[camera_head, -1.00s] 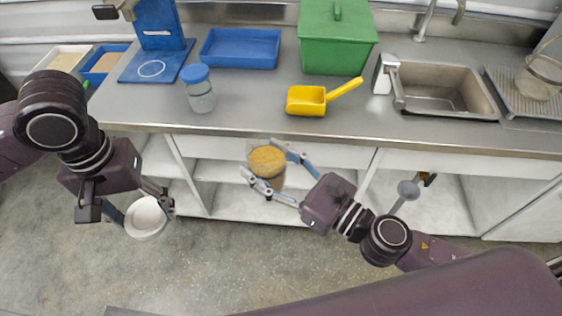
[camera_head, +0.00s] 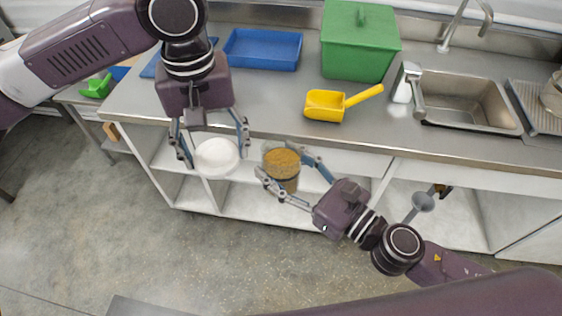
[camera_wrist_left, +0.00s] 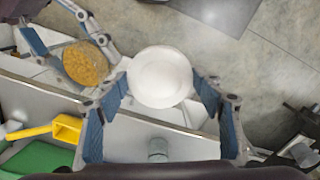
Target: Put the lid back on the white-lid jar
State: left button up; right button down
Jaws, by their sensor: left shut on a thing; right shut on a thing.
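The white lid (camera_head: 217,157) is round and is held between the fingers of my left gripper (camera_head: 212,146), in front of the counter edge. It also shows in the left wrist view (camera_wrist_left: 160,77), between the blue finger pads. The open jar (camera_head: 281,168) is clear and filled with yellow-brown grains. My right gripper (camera_head: 290,175) is shut on the jar and holds it upright in front of the counter. The lid is to the left of the jar and apart from it. The jar's contents also show in the left wrist view (camera_wrist_left: 86,63), at upper left.
On the counter stand a blue tray (camera_head: 262,49), a green lidded bin (camera_head: 360,42), a yellow scoop (camera_head: 338,103) and a sink (camera_head: 465,100). A green scoop (camera_head: 97,86) lies at the left. Open shelves are below the counter, with clear floor in front.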

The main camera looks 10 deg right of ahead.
aim_at(282, 139)
pick_arm(q)
jog(key=shift+n, duration=0.9)
jog(key=d+r, duration=0.2)
jog(key=d, duration=0.2)
jog(key=d+r, duration=0.3)
jog(key=d, duration=0.1)
jog(key=d+r, duration=0.3)
jog(key=d, duration=0.1)
jog(key=shift+r, duration=0.25)
jog(key=shift+c, duration=0.2)
jog(key=shift+f, duration=0.15)
jog(key=shift+a+f, duration=0.1)
jog(key=shift+f, duration=1.8)
jog(key=shift+s, duration=0.1)
jog(key=shift+f, duration=0.85)
jog(key=shift+f, duration=0.6)
